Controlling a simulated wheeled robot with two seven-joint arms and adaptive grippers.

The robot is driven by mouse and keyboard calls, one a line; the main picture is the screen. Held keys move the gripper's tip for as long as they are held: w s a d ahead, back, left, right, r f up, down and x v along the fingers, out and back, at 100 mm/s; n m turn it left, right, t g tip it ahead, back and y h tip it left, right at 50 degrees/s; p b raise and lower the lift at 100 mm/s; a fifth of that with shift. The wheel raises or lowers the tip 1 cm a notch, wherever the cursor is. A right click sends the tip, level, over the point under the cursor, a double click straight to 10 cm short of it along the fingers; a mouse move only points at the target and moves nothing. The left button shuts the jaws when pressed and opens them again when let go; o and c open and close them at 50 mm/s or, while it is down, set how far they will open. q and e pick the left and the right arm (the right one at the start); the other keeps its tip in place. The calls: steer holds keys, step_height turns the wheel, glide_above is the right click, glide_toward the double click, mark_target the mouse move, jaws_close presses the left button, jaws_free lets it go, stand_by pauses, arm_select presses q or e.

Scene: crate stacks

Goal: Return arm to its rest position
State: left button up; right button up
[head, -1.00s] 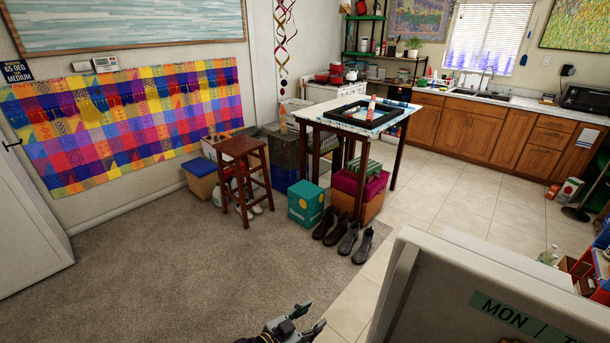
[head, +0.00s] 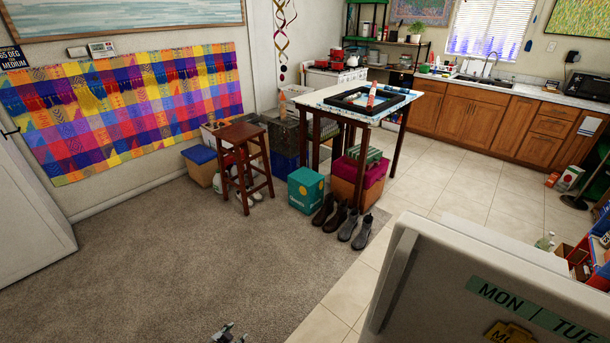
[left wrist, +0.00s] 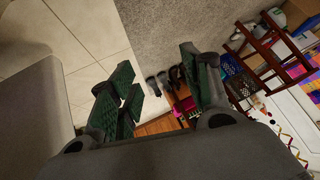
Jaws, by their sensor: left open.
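My left gripper (head: 228,333) shows only as a small part at the bottom edge of the head view, over the grey carpet. In the left wrist view its green-padded fingers (left wrist: 160,88) are spread apart with nothing between them but distant floor and shoes. It touches nothing that I can see. My right gripper is not in view.
A pale panel labelled MON and TUE (head: 480,265) fills the lower right, close by. Carpet (head: 190,265) ahead is clear. Farther back stand a wooden stool (head: 240,165), a teal box (head: 305,190), shoes (head: 335,215) and a high table (head: 335,112).

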arm_select(q)
steer(key=s+a+f+n+g+y, duration=0.15)
steer(key=s+a+f, duration=0.25)
steer(key=s+f, duration=0.5)
steer(key=s+a+f+n+g+y, duration=0.1)
steer(key=s+a+f+g, duration=0.35)
steer(key=s, duration=0.65)
steer(key=s+d+f, duration=0.2)
steer(key=s+d, duration=0.1)
steer(key=s, duration=0.4)
steer(key=s+d+f+n, duration=0.1)
steer(key=s+d+f, duration=0.1)
steer(key=s, duration=0.5)
steer(key=s+d+f+n+g, duration=0.1)
steer(key=s+d+f, duration=0.1)
steer(key=s, duration=0.6)
steer(key=shift+d+f+h, duration=0.3)
steer(key=shift+d+h, duration=0.05)
steer(key=shift+d, duration=0.55)
steer(key=shift+w, duration=0.15)
